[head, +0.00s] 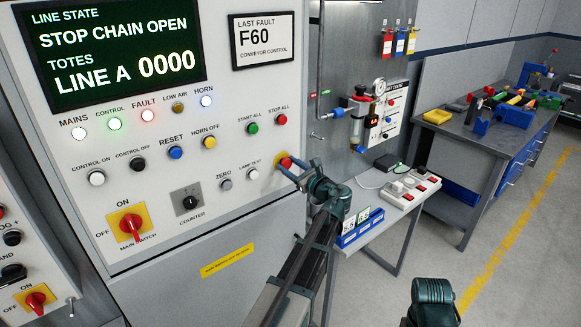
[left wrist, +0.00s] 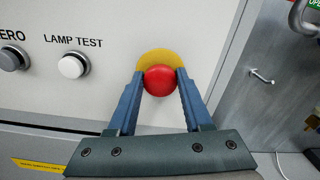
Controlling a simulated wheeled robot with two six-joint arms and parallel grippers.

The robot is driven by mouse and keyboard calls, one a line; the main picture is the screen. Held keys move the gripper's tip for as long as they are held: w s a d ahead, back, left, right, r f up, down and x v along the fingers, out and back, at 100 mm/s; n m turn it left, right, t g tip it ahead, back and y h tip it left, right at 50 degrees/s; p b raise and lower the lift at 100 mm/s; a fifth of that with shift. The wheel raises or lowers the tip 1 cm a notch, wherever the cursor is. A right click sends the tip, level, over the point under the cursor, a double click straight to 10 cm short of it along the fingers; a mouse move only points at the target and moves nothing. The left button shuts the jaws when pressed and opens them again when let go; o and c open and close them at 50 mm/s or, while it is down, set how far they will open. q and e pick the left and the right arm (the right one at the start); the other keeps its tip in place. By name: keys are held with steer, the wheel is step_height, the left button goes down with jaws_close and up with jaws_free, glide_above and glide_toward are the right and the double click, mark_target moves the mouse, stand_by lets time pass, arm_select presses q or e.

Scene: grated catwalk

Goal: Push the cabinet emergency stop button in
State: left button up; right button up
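The emergency stop button is a red mushroom head (head: 286,161) on a yellow round plate, at the lower right of the grey cabinet panel (head: 120,180). In the left wrist view the red button (left wrist: 160,81) sits between the tips of my left gripper (left wrist: 161,75), one blue finger on each side. The fingers are apart with nothing but the button between them; whether they touch it I cannot tell. In the head view my left gripper (head: 291,170) reaches the button from the lower right. Part of my right arm shows at the bottom right; its fingers are not visible.
Lamp test button (head: 254,173) and zero button (head: 225,184) lie left of the stop button. Stop all (head: 281,119) is above it. A small table (head: 372,232) with blue bins stands right of the cabinet, and a workbench (head: 480,137) farther back. The floor at right is clear.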

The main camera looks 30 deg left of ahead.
arm_select(q)
steer(key=o, duration=0.4)
steer(key=shift+w+a, duration=0.1)
steer(key=shift+a, duration=0.1)
steer(key=shift+o, duration=0.2)
steer(key=v, duration=1.4)
steer(key=shift+f, duration=0.1)
steer(key=s+d+f+n+g+h, duration=0.2)
steer(key=s+d+f+n+h, duration=0.25)
steer(key=f, duration=0.25)
steer(key=s+d+f+n+g+h, duration=0.1)
steer(key=s+d+f+n+h, duration=0.3)
steer(key=f, duration=0.3)
steer(key=s+d+f+n+g+h, duration=0.2)
steer(key=s+d+f+n+h, duration=0.1)
steer(key=s+d, duration=0.3)
steer(key=s+d+f+n+g+h, duration=0.2)
steer(key=s+d+f+n+h, duration=0.2)
steer(key=s+d, duration=0.3)
steer(key=d, duration=0.2)
steer(key=shift+s+d+f+n, duration=0.35)
steer(key=shift+d+f, duration=0.05)
